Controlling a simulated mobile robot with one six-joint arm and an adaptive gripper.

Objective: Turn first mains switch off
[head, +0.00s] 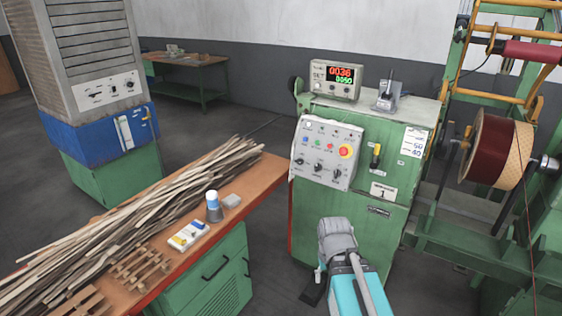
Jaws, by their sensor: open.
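A green control cabinet (352,212) stands at the centre right. A small black and yellow switch (375,156) is on its front face, right of the grey control panel (327,153), above a white plate marked 1 (383,192). It looks like a mains switch; its on or off position is too small to tell. The panel has coloured buttons, black knobs and a red and yellow stop button (346,152). My grey and teal arm rises from the bottom edge, in front of the cabinet's lower part. My gripper's fingertips cannot be made out.
A wooden bench (262,178) with a pile of wood strips (150,205) is at the left. A digital display (336,79) is on the cabinet. A winding machine with a coil (495,148) stands close at the right. Floor shows between bench and cabinet.

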